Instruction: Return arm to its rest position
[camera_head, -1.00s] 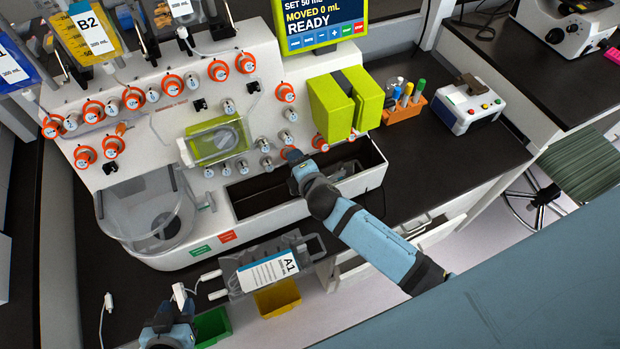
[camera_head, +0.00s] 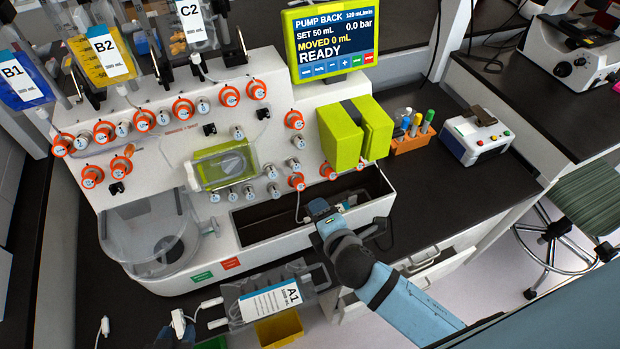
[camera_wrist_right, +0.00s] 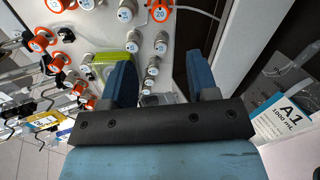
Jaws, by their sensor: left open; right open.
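My right gripper (camera_head: 315,212) is in front of the cell processor's white body (camera_head: 262,240), beside its open trough (camera_head: 270,218). In the right wrist view this gripper (camera_wrist_right: 162,75) has its two blue fingers apart, with nothing between them. Beyond the fingers are numbered valve knobs (camera_wrist_right: 153,68) and the green-framed pump window (camera_wrist_right: 103,62). My left gripper (camera_head: 172,337) is at the lower left of the head view, dark and mostly cut off by the bottom edge. It is near a white tube connector (camera_head: 180,322).
The bag labelled A1 (camera_head: 270,302) lies below the processor, and also shows in the right wrist view (camera_wrist_right: 280,122). A yellow bin (camera_head: 280,330) is below it. The screen (camera_head: 332,42) reads READY. An orange pen holder (camera_head: 412,142) and a small white device (camera_head: 476,138) stand on the black bench at right.

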